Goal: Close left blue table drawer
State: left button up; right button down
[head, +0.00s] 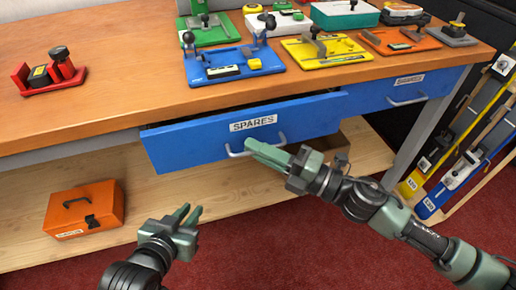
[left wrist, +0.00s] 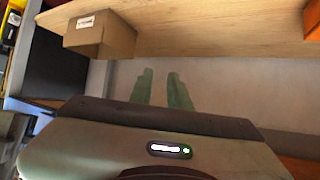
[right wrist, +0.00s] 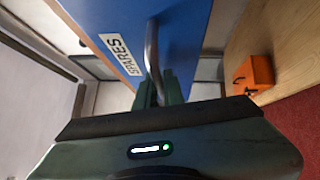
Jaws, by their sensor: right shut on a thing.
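The left blue drawer (head: 200,142) carries a SPARES label and a silver handle (head: 256,146). It stands pulled out a little from under the wooden bench top. My right gripper (head: 262,152) is at the handle, and in the right wrist view the handle (right wrist: 153,60) runs down between its fingers, which are shut on it. The drawer's blue front (right wrist: 180,30) shows behind the handle there. My left gripper (head: 189,214) is in front of the lower shelf, empty, with its fingers apart. Its fingers also show apart in the left wrist view (left wrist: 158,88).
A second blue drawer (head: 400,92) at the right is shut. An orange toolbox (head: 85,210) stands on the lower shelf (head: 160,190). A cardboard box (head: 332,147) is on the shelf behind my right gripper. Coloured fixtures stand on the bench top (head: 130,75).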

aim_at(256, 139)
dwell(0.5)
